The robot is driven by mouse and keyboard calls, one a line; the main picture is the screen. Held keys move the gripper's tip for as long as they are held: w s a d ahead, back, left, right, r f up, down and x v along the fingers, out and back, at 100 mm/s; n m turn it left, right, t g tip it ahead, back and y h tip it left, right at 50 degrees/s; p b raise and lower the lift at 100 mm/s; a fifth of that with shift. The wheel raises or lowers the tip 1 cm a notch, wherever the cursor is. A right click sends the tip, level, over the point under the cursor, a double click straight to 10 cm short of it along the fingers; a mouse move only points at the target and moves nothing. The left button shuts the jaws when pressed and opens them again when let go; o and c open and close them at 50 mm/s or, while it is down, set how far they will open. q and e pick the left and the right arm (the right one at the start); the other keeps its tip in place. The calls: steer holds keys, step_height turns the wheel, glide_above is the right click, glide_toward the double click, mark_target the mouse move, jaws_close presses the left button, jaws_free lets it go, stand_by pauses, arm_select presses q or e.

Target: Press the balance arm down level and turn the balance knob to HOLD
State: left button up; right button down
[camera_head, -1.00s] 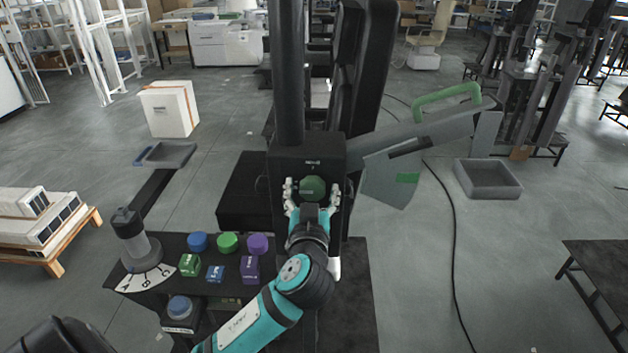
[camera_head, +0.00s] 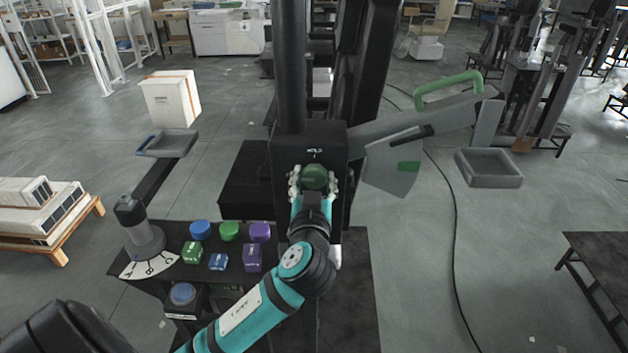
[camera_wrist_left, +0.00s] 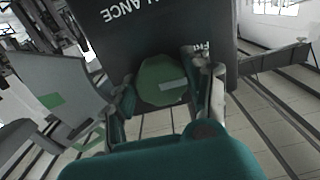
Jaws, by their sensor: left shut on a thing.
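The green balance knob (camera_head: 314,177) sits on the front of a black box (camera_head: 290,152) with the label HOLD above it. My left gripper (camera_head: 314,186) is shut on the knob, fingers at either side. The left wrist view shows the knob (camera_wrist_left: 162,80) between the fingers, with BALANCE and a partly hidden word on the box. The grey balance arm (camera_head: 440,116) slopes up to the right from the box, not level. Its green handle (camera_head: 448,84) is at the raised end, with nothing on it. My right gripper is out of view.
A dark table (camera_head: 352,300) holds colored caps and small blocks, left of my arm. A lever (camera_head: 140,228) stands over an A-B-C dial (camera_head: 150,264). A grey tray (camera_head: 488,168) is at the right and another tray (camera_head: 168,143) at the left. A cable crosses the floor.

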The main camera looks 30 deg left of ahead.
arm_select(q)
steer(key=shift+r+m+p, duration=0.1)
steer(key=shift+m+p, duration=0.2)
steer(key=shift+m, duration=0.8)
steer(key=m+p, duration=0.1)
steer(key=m, duration=0.2)
steer(key=shift+a+m, duration=0.1)
steer(key=shift+m, duration=0.2)
steer(key=o, duration=1.1)
steer(key=shift+o, duration=0.2)
steer(key=shift+s, duration=0.1)
